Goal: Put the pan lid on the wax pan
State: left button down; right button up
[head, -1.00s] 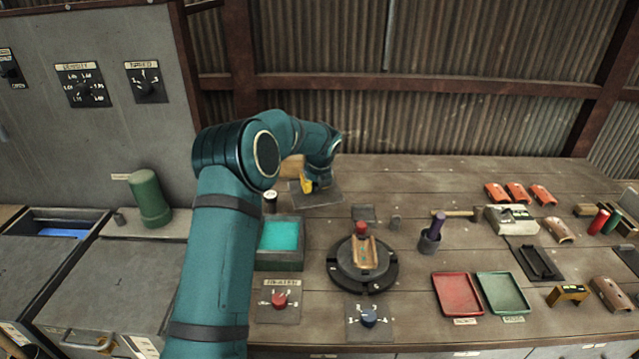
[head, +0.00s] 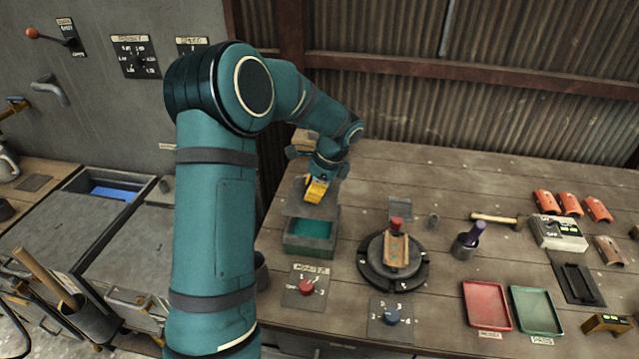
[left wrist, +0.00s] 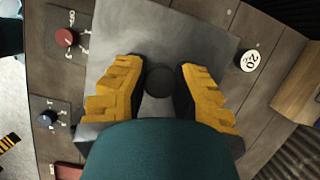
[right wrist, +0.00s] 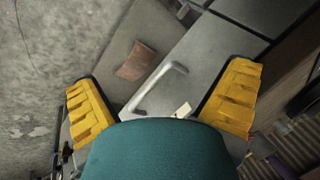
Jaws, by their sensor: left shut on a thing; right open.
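The pan lid (head: 293,207) is a flat grey plate with a dark round knob. My left gripper (head: 316,193) is shut on the knob; in the left wrist view the knob (left wrist: 158,80) sits between the yellow fingers, with the lid (left wrist: 190,38) spread beneath them. The wax pan (head: 307,248) is a dark box with teal wax (head: 312,229). The lid hides the pan's back part in the head view; the gap between them cannot be judged. My right gripper (right wrist: 167,85) is open and empty, seen only in the right wrist view.
A red knob (head: 306,287) stands in front of the pan, a blue knob (head: 391,315) to its right. A round turntable (head: 370,265) with a mold is right of the pan. A white round tag (left wrist: 250,60) lies near the lid.

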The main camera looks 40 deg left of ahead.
pick_arm(q)
jog(key=shift+f+b, duration=1.85)
jog(key=shift+f, duration=1.05)
jog(key=shift+f+b, duration=0.55)
jog(key=shift+f, duration=0.25)
jog(key=c, duration=1.1)
grip_release()
jog(key=shift+c, duration=0.2)
jog(key=o, duration=0.7)
jog(key=shift+r, duration=0.1)
